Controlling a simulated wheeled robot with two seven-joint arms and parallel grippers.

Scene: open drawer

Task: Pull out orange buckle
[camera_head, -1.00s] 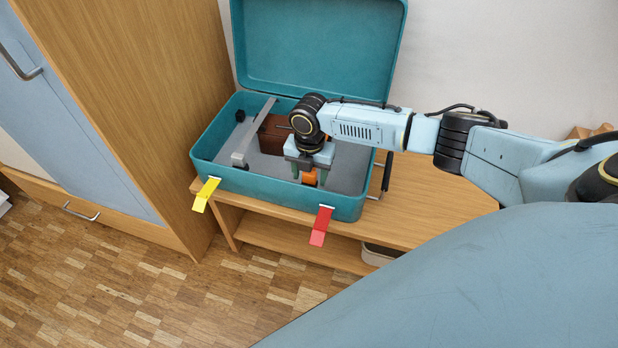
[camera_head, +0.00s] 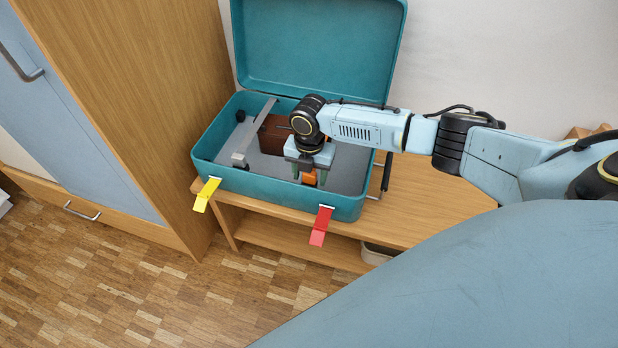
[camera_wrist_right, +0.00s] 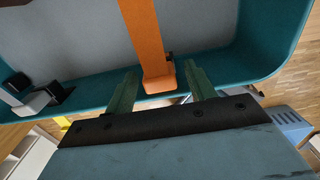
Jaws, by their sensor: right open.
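The orange buckle (camera_head: 310,178) is inside the open teal suitcase (camera_head: 262,187), low between the fingers of my right gripper (camera_head: 309,176). In the right wrist view the orange buckle (camera_wrist_right: 148,45) is a long strip with a thicker end. That end lies between the two green fingertips of my right gripper (camera_wrist_right: 160,84), with a gap on each side. My right gripper is open and points down into the suitcase. In the head view most of the buckle is hidden behind the gripper. My left gripper is not in view.
A grey strap (camera_head: 250,135) and a brown box (camera_head: 277,137) are in the suitcase. A yellow latch (camera_head: 206,195) and a red latch (camera_head: 321,225) hang on its front. A tall cabinet (camera_head: 165,90) is close at left.

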